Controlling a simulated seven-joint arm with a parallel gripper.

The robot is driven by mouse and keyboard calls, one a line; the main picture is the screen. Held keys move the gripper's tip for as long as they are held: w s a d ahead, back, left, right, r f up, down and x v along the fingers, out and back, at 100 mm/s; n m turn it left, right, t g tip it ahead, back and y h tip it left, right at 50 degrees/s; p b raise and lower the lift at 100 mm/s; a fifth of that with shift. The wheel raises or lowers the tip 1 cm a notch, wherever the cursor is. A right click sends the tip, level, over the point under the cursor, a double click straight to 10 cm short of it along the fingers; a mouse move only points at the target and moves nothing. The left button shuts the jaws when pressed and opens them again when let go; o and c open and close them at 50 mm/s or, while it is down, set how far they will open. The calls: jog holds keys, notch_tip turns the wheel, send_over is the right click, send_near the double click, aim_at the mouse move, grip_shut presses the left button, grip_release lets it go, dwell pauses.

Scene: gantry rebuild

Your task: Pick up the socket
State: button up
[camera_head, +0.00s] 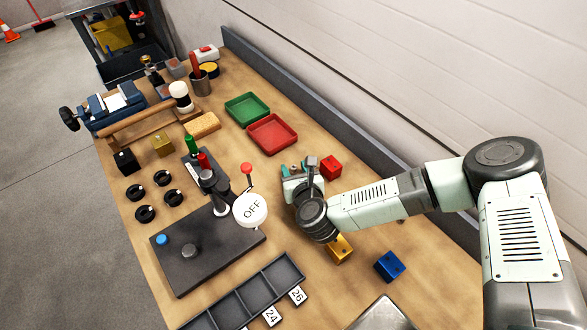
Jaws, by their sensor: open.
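My gripper (294,172) is over the right part of the workbench, in front of the red tray and just left of a red block. Its wrist hides most of the jaws, and the jaws are open. I cannot see anything held.
A press with a red-knobbed lever (247,169) and a round OFF sign (250,209) stands left of my gripper. Red (331,167), yellow (341,248) and blue (389,266) blocks lie around it. Green (247,109) and red (272,134) trays, a vise (112,104) and black knobs are farther off.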

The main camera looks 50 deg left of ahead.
jog(key=shift+w+a+f, duration=0.15)
jog(key=shift+a, duration=0.15)
jog(key=shift+c, duration=0.5)
grip_shut()
notch_tip(320, 180, up, 28)
